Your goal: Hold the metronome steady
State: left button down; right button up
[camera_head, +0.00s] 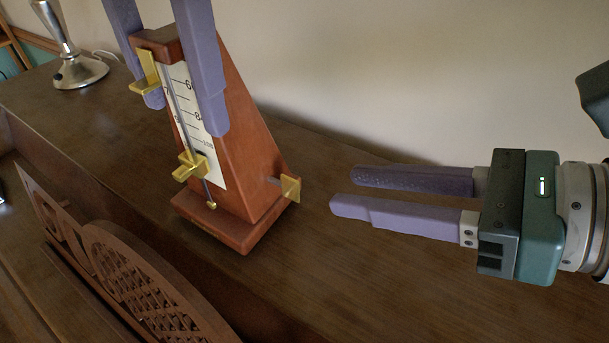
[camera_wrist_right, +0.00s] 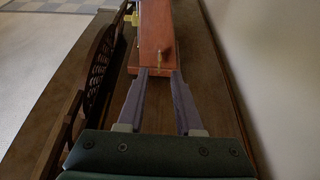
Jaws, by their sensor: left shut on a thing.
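The metronome (camera_head: 245,160) is a reddish-brown wooden pyramid standing upright on the dark wooden piano top. It has a white scale, a pendulum rod with a brass weight (camera_head: 192,164), a brass catch near its top and a brass winding key (camera_head: 290,188) on its right side. My left gripper (camera_head: 180,110) comes down from above, shut on the metronome's upper body, one finger on each side. My right gripper (camera_head: 345,192) is open and empty, to the right of the key and apart from it. The right wrist view shows the metronome (camera_wrist_right: 156,35) beyond the right fingers (camera_wrist_right: 160,72).
A carved wooden music desk (camera_head: 145,280) stands in front of the metronome. A shiny metal lamp base (camera_head: 80,72) is at the back left of the piano top (camera_head: 330,270). A plain wall (camera_head: 400,80) runs behind. The piano top around my right gripper is clear.

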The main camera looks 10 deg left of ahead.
aim_at(299, 182)
jog(key=x, duration=0.7)
jog(key=shift+a, duration=0.15)
jog(key=shift+c, duration=0.3)
grip_shut()
